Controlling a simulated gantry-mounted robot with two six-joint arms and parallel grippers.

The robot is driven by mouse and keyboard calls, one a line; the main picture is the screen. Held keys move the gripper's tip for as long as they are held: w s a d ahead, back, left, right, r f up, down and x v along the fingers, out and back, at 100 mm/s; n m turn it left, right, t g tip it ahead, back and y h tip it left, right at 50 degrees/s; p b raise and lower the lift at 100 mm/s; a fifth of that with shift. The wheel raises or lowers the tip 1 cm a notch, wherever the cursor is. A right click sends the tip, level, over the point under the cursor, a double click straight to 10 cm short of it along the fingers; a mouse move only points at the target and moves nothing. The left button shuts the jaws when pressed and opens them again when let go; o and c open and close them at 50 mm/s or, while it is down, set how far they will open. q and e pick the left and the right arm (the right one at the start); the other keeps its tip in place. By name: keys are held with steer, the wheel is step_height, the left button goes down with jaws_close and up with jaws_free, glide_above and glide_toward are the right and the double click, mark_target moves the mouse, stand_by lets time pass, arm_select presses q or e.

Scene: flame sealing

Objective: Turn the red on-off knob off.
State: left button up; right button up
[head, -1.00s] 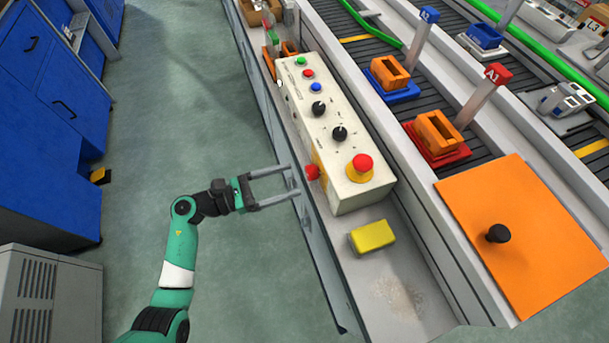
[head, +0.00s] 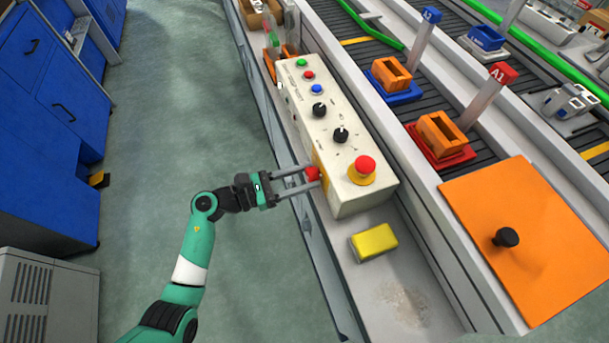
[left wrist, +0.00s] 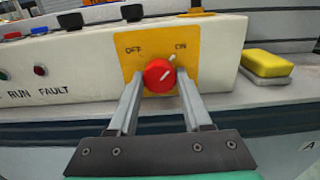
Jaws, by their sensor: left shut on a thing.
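The red on-off knob (left wrist: 157,79) sits on a yellow plate (left wrist: 208,42) on the side of the white control box (head: 338,194). OFF is printed at upper left and ON at upper right in the left wrist view. The knob's white mark points up and right, toward ON. My left gripper (head: 307,178) is shut on the knob, one finger on each side, in the head view. In the left wrist view its fingers (left wrist: 159,84) flank the knob. My right gripper is not in view.
A red emergency button (head: 365,165) is on top of the box, with black dials and coloured buttons beyond. A yellow sponge-like block (head: 373,243) lies on the bench near the box. An orange board (head: 540,240) with a black knob is at right.

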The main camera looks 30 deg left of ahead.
arm_select(q)
jaws_close()
steer(key=n+p, duration=0.2)
steer(key=n, duration=0.1)
steer(key=shift+r+p, duration=0.2)
steer(key=shift+p, duration=0.2)
steer(key=n+p, duration=0.3)
steer(key=n, duration=0.2)
steer(key=shift+n, duration=0.3)
steer(key=n+p, duration=0.2)
steer(key=n, duration=0.2)
steer(key=n+p, duration=0.2)
steer(key=n, duration=0.3)
steer(key=shift+f, duration=0.1)
steer(key=shift+n, duration=0.3)
steer(key=o, duration=1.2)
jaws_free()
